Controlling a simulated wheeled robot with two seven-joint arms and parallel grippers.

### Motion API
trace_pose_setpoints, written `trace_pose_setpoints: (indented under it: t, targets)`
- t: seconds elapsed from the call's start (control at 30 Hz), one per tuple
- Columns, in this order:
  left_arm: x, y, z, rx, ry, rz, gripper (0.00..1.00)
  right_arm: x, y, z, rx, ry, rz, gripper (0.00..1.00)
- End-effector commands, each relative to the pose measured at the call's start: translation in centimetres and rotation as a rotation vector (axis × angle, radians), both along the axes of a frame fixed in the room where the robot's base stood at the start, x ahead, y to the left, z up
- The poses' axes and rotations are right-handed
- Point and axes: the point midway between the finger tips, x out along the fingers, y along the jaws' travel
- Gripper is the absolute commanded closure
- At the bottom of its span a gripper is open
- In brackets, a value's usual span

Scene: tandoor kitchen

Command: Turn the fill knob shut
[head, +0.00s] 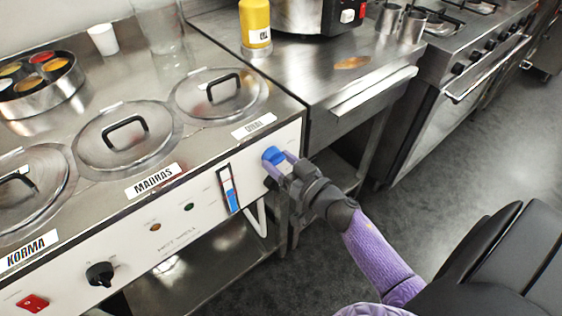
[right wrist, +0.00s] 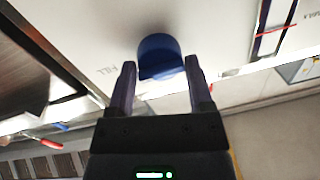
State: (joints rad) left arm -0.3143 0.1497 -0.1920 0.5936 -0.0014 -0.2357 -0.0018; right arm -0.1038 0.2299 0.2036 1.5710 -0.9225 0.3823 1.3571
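The blue fill knob (head: 273,155) is on the right end of the white front panel (head: 195,215). In the right wrist view the knob (right wrist: 160,57) sits beside the printed word FILL. My right gripper (head: 281,164) reaches it from the front right. In the right wrist view its two fingers (right wrist: 160,72) stand open on either side of the knob, with a small gap at each side. The fingers partly hide the knob in the head view. My left gripper is not in view.
A level gauge (head: 229,189) with blue in it and a white bent pipe (head: 258,215) are left of my right gripper. A black knob (head: 99,273) and red switch (head: 33,303) are further left. Lidded pots (head: 125,137) fill the top. Open floor (head: 440,165) lies right.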

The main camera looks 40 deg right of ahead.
Motion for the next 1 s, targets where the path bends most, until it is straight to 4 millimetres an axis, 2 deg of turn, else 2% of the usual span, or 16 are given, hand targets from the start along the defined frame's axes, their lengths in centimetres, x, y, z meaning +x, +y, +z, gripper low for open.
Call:
trace_pose_setpoints:
  t: [0.03,0.27,0.63,1.0]
  targets:
    - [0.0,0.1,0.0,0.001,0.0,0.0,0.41,0.0,0.0,0.0,0.0,0.0,0.0,0.46]
    - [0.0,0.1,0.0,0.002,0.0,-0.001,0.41,0.0,0.0,0.0,0.0,0.0,-0.001,0.95]
    - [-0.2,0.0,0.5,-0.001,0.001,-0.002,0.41,0.0,-0.1,0.1,-0.08,-0.006,-0.002,0.95]
    - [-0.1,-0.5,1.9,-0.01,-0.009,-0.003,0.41,0.0,0.0,0.3,-0.391,-0.03,-0.002,0.95]
